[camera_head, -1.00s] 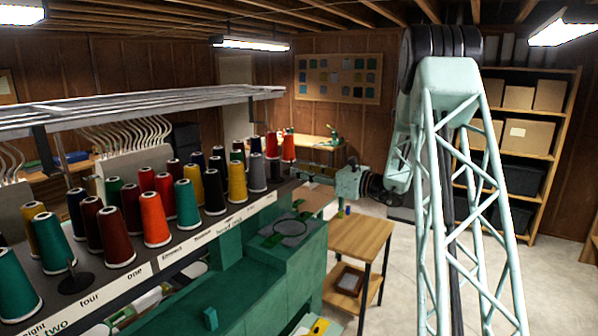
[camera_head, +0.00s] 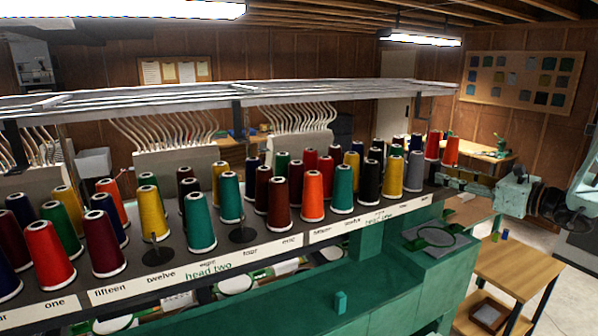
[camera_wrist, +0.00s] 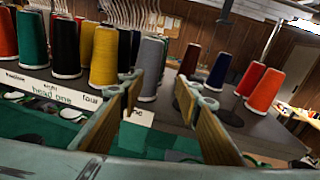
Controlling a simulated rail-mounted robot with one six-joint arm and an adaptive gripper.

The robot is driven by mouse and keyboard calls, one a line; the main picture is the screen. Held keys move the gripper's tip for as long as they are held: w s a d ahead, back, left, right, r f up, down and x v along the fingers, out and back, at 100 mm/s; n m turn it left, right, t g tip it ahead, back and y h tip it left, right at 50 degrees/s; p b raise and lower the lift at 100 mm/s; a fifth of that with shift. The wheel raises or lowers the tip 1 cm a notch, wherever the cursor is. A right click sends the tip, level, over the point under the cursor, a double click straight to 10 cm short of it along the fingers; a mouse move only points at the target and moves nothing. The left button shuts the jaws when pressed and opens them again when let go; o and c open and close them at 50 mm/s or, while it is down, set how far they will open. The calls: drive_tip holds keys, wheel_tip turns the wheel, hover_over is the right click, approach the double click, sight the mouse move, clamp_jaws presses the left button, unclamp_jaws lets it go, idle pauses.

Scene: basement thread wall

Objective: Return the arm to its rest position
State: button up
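My gripper (camera_wrist: 165,92) is open in the wrist view, with its two tan-padded fingers apart and nothing visible between them. Thread cones stand beyond the fingers, including a grey cone (camera_wrist: 149,70), a black cone (camera_wrist: 66,48) and an orange cone (camera_wrist: 265,90). In the head view, my teal wrist (camera_head: 513,192) is at the right, beyond the right end of the thread rack (camera_head: 120,282). Most of my arm is outside the head view.
Several cones stand in rows on the rack, below a long metal rail frame (camera_head: 300,94). Two bare spots with black discs show between cones, one at the front disc (camera_head: 243,235). A green machine bed (camera_head: 300,300) lies below. A wooden side table (camera_head: 515,268) stands at right.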

drive_tip(key=s+a+r+n+g+y+b, duration=0.1)
drive_tip(key=s+a+n+g, duration=0.3)
drive_tip(key=a, duration=0.5)
drive_tip(key=s+a+n+g+y+b, duration=0.1)
drive_tip(key=s+a+n+b, duration=0.1)
drive_tip(key=s+a, duration=0.55)
drive_tip(key=s+a+f+n+g+h+b, duration=0.25)
drive_tip(key=s+a+n+g, duration=0.35)
drive_tip(key=s+a, duration=0.9)
drive_tip(key=s+a+f+n+h+b, duration=0.1)
drive_tip(key=s+f+n+h+b, duration=0.2)
drive_tip(key=s, duration=0.6)
drive_tip(key=s+f+n+g+h+b, duration=0.1)
drive_tip(key=s+f+n, duration=0.1)
drive_tip(key=s+n, duration=0.45)
drive_tip(key=s+a+f+n+h+b, duration=0.1)
drive_tip(key=s+f+n+h+b, duration=0.15)
drive_tip(key=s, duration=0.85)
drive_tip(key=s+d+f+n+t+h+b, duration=0.1)
drive_tip(key=s+d+f+n+h+b, duration=0.1)
drive_tip(key=s+d, duration=0.4)
wheel_tip(320, 180, down, 2)
drive_tip(key=shift+s+f+n+t+h+b, duration=0.15)
drive_tip(key=shift+s+n+t+h+b, duration=0.25)
drive_tip(key=shift+s+n, duration=0.55)
